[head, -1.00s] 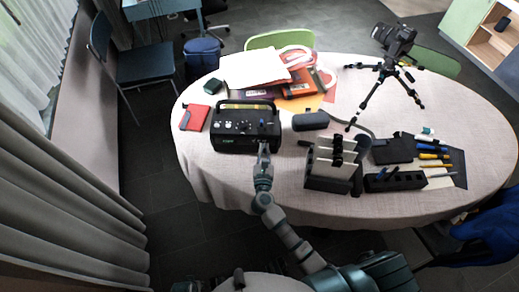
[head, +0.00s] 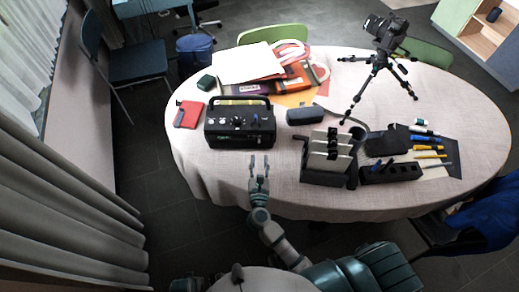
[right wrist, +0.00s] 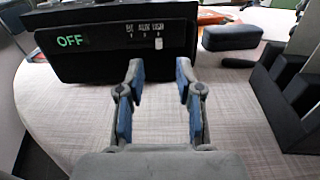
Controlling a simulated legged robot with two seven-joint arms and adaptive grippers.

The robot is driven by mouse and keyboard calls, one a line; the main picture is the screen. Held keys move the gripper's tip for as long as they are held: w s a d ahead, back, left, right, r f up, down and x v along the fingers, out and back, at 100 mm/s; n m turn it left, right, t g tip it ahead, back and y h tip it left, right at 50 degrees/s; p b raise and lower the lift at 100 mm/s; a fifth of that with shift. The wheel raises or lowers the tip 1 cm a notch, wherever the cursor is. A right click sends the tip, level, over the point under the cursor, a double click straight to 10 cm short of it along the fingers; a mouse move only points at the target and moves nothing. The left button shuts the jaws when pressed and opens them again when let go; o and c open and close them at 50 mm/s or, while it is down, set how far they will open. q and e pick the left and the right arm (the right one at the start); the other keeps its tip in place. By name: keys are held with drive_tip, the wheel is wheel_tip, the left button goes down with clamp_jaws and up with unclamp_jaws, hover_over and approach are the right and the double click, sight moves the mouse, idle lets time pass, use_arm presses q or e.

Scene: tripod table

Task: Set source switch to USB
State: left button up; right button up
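The black device (head: 240,124) with a carry handle stands on the table at the left. Its front panel (right wrist: 115,42) in the right wrist view shows a green "OFF" display (right wrist: 71,41) and small labels that appear to read BT, AUX and USB. The white source switch knob (right wrist: 158,43) sits under the rightmost label, USB. My right gripper (head: 259,160) is open and empty in front of the device, apart from it. In the right wrist view its two blue-padded fingers (right wrist: 160,82) are spread, below and in front of the switch. My left gripper is not in view.
A dark case (head: 305,115) lies right of the device. A black slotted holder (head: 326,177) stands further right, near a tripod with a camera (head: 385,32). A red notebook (head: 189,114) lies on the left. Tablecloth before the device is clear.

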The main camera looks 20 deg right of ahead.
drive_tip(key=v, duration=0.4)
drive_tip(key=shift+s+a, duration=0.15)
drive_tip(key=shift+s, duration=0.2)
